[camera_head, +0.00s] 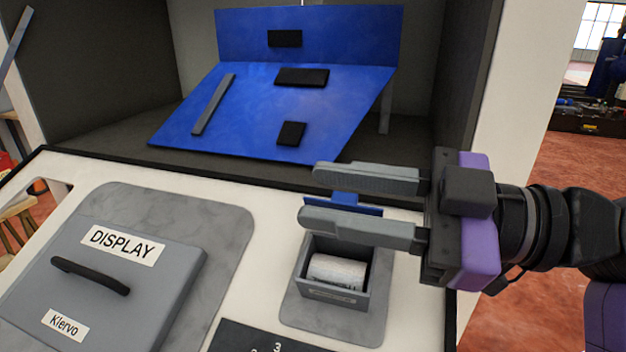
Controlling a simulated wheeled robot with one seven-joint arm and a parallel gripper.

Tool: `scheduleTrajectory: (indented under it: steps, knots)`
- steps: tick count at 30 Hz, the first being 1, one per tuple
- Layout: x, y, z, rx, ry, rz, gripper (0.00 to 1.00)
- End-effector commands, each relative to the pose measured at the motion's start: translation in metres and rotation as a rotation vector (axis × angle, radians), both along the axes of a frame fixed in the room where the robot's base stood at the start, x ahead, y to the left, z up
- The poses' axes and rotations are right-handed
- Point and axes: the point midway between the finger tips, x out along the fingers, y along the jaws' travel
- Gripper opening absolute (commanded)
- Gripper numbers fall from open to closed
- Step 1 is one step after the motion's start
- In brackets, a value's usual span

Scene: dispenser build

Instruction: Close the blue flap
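A small blue flap (345,201) shows at the back edge of a grey box (333,293) on the white counter. It is raised, leaving the box open, and a white roll (337,271) lies inside. My gripper (311,193) reaches in from the right, above the back of the box. Its two grey fingers are spread apart, with the flap seen in the gap between them. The near finger hides part of the flap and the box's back edge. I cannot tell whether either finger touches the flap.
A large bent blue panel (270,115) with black blocks and a grey bar stands in the dark recess behind. A grey cover labelled DISPLAY (122,275) with a black handle is at left. A dark keypad (262,338) lies in front. Bare white counter separates the cover and box.

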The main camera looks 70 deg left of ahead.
Motion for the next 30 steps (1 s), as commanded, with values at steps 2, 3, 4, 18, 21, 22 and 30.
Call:
scheduleTrajectory:
  steps: [2, 3, 4, 18, 21, 22, 30]
  knots:
    - [-0.009, 0.007, 0.002, 0.001, 0.001, 0.002, 0.35]
    - [-0.011, 0.009, 0.002, 0.0, 0.002, 0.001, 0.35]
    - [-0.013, 0.011, 0.001, 0.0, 0.002, 0.001, 0.35]
    - [-0.018, 0.015, 0.0, 0.001, 0.001, -0.002, 0.19]
    - [-0.018, 0.015, 0.0, 0.001, 0.001, -0.002, 0.0]
    - [-0.018, 0.015, 0.0, 0.001, 0.001, -0.002, 0.0]
    - [-0.018, 0.015, 0.0, 0.002, -0.001, -0.002, 0.0]
